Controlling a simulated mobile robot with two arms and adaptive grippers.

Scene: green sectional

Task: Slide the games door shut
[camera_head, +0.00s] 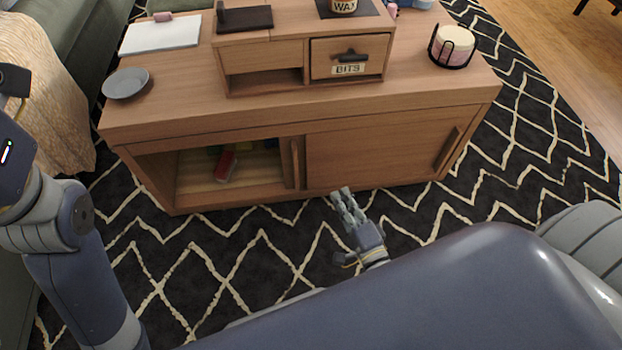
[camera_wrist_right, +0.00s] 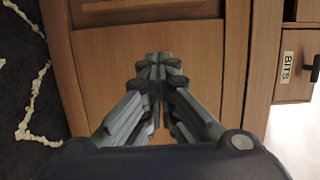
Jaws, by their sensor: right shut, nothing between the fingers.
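The wooden cabinet (camera_head: 300,119) has an open left compartment. A narrow strip of a sliding door with an upright bar handle (camera_head: 296,163) shows beside the opening; I take it as the games door, mostly behind the right panel (camera_head: 375,152). In the right wrist view, the bar handle (camera_wrist_right: 145,10) is at the top edge, beyond my fingertips. My right gripper (camera_head: 342,192) is shut and empty, low in front of the right panel (camera_wrist_right: 195,65), to the right of that handle. I cannot tell if it touches the panel. My left arm shows at the left; its gripper is out of view.
A red box (camera_head: 225,166) and other coloured items lie inside the open compartment (camera_head: 200,182). The right panel has its own handle (camera_head: 448,149). A small drawer unit (camera_head: 300,40), a grey dish (camera_head: 125,83) and a candle holder (camera_head: 452,46) stand on top. Patterned rug (camera_head: 250,250) lies in front.

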